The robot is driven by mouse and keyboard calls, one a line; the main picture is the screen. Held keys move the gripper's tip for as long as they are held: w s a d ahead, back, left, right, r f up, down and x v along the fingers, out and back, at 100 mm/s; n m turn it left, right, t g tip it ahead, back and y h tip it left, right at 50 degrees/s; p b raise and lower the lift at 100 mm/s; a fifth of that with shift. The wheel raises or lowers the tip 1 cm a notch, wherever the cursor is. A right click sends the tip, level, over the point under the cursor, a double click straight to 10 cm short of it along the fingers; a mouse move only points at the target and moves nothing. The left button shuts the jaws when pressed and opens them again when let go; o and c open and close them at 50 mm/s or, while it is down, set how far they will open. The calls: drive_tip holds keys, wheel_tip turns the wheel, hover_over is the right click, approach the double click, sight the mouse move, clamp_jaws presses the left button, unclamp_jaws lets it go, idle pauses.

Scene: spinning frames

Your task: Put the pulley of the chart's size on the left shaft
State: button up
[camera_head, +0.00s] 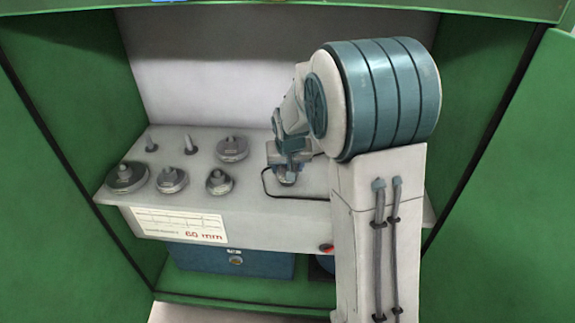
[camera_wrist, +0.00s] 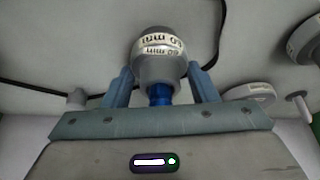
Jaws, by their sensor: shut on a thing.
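My gripper (camera_head: 288,160) is over the right part of the grey deck, right of the pulleys. In the wrist view, my gripper (camera_wrist: 160,86) has its blue fingers on either side of a grey pulley (camera_wrist: 160,68) whose label reads 60 mm, shown upside down. The chart (camera_head: 180,225) on the deck's front also reads 60 mm in red. Two bare upright shafts stand at the back left: the left shaft (camera_head: 150,143) and another shaft (camera_head: 190,145). In the head view, my gripper mostly hides the held pulley.
A pulley (camera_head: 232,149) stands at the back, right of the shafts. Three more pulleys stand in front: left (camera_head: 126,178), middle (camera_head: 172,181) and right (camera_head: 219,183). A black cable (camera_head: 266,185) loops over the deck by my gripper. Green walls enclose both sides.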

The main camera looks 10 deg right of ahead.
drive_tip(key=o, duration=1.6)
drive_tip(key=shift+r+p, duration=3.55)
drive_tip(key=shift+r, duration=1.5)
